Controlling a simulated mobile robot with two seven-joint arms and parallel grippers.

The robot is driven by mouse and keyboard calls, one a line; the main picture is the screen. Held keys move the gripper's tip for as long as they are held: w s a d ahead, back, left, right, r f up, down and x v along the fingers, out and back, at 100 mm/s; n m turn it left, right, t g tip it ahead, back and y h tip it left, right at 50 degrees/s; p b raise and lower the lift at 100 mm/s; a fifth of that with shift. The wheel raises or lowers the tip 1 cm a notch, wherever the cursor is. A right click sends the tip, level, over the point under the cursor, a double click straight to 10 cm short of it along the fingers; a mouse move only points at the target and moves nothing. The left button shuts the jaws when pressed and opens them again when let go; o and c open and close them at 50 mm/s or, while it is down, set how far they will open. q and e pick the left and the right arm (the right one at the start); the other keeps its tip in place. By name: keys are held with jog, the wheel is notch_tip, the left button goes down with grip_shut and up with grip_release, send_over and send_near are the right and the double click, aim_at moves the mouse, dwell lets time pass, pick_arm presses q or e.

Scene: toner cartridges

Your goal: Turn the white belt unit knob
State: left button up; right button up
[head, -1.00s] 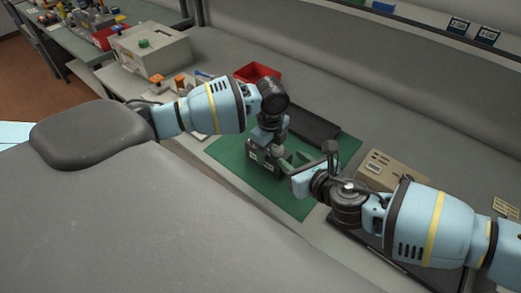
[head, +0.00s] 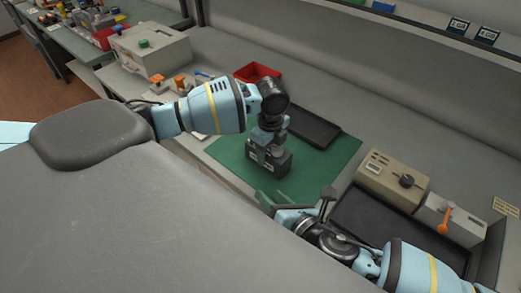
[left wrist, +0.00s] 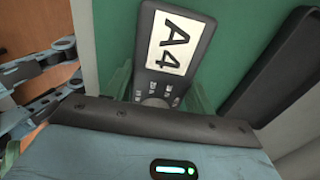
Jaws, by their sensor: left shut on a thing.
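A dark block-shaped unit (head: 268,163) with pale labels stands on the green mat (head: 318,165). My left gripper (head: 268,146) is over it and shut on it. In the left wrist view the dark unit (left wrist: 172,50) shows a white "A4" label and lies between translucent green fingers. My right gripper (head: 273,199) is near the mat's front edge, apart from the unit, its fingers spread and empty. I cannot make out a white knob on the unit. A white box (head: 450,218) with an orange lever stands at the right.
A beige box (head: 390,180) with a black knob stands beside the white box. A black tray (head: 375,228) lies in front of them. A dark flat tray (head: 304,126) and a red bin (head: 257,72) are behind the unit. The mat's right part is clear.

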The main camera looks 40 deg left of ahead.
jog(key=shift+s+a+f+m, duration=0.1)
jog(key=shift+s+f+m, duration=0.1)
jog(key=shift+s+m, duration=0.45)
jog(key=shift+s+a+f+m, duration=0.15)
jog(key=shift+s+f+m, duration=0.1)
jog(key=shift+s+m, duration=0.45)
jog(key=shift+s+a+f+m, duration=0.1)
jog(key=shift+s+f+m, duration=0.1)
jog(key=shift+s+m, duration=0.45)
jog(key=n+t+y, duration=0.2)
jog(key=n+t, duration=0.3)
jog(key=n, duration=0.1)
send_near(280, 152)
jog(key=s, duration=0.1)
jog(key=s+d, duration=0.1)
jog(key=shift+s+d+r, duration=0.1)
jog(key=shift+s+r, duration=0.15)
jog(key=shift+s, duration=0.1)
jog(key=shift+w+d+f+n, duration=0.1)
jog(key=shift+w+d+n, duration=0.2)
jog(key=shift+n, duration=0.3)
jog(key=shift+w+d+f+n, duration=0.15)
jog(key=shift+w+d+n, duration=0.1)
jog(key=shift+w+n, duration=0.25)
jog(key=shift+s, duration=0.1)
jog(key=shift+a, duration=0.1)
jog(key=shift+x, duration=5.95)
